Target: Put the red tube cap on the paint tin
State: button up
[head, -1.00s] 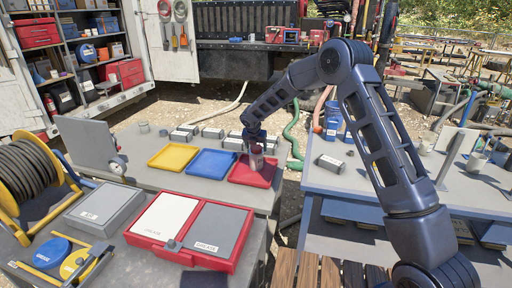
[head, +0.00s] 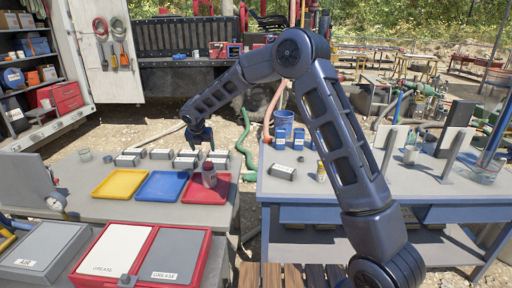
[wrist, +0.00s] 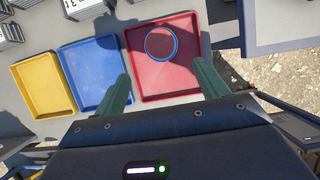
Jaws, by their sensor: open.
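A tin-like container (head: 209,176) stands upright in the red tray (head: 206,193). In the wrist view, its round top (wrist: 160,43) is dark red inside a blue-grey rim. I cannot tell whether that red is the tube cap or the tin's inside. No separate red cap is clearly visible elsewhere. My gripper (head: 200,143) is open and empty, above and behind the container and apart from it. In the wrist view, the green fingers of my gripper (wrist: 163,85) are spread wide, with the container beyond their tips.
A blue tray (head: 161,186) and a yellow tray (head: 119,183) sit left of the red one. Several grey boxes (head: 160,154) stand behind them. A red case (head: 140,258) is in front.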

jog(key=s+d+r+m, duration=0.1)
jog(key=d+r+m, duration=0.35)
jog(key=d, duration=0.45)
jog(key=s+d+r+m+h, duration=0.1)
jog(key=d+r+m, duration=0.4)
jog(key=d, duration=0.4)
jog(key=s+d+r+m, duration=0.25)
jog(key=d+r, duration=0.35)
jog(key=d, duration=0.3)
jog(key=s+d+r+m, duration=0.3)
jog(key=s+d+m, duration=0.2)
jog(key=d, duration=0.3)
jog(key=s+d+r+m, duration=0.2)
jog(key=s+d+m, duration=0.3)
jog(key=d, duration=0.4)
jog(key=s+d+f+m, duration=0.1)
jog(key=s+d+m, duration=0.5)
jog(key=s, duration=0.4)
jog(key=s+d+f+m+y, duration=0.1)
jog(key=s+d+f+m, duration=0.1)
jog(key=s+d+m, duration=0.5)
jog(key=s+m, duration=0.1)
jog(key=s, duration=0.2)
jog(key=shift+s+f, duration=0.25)
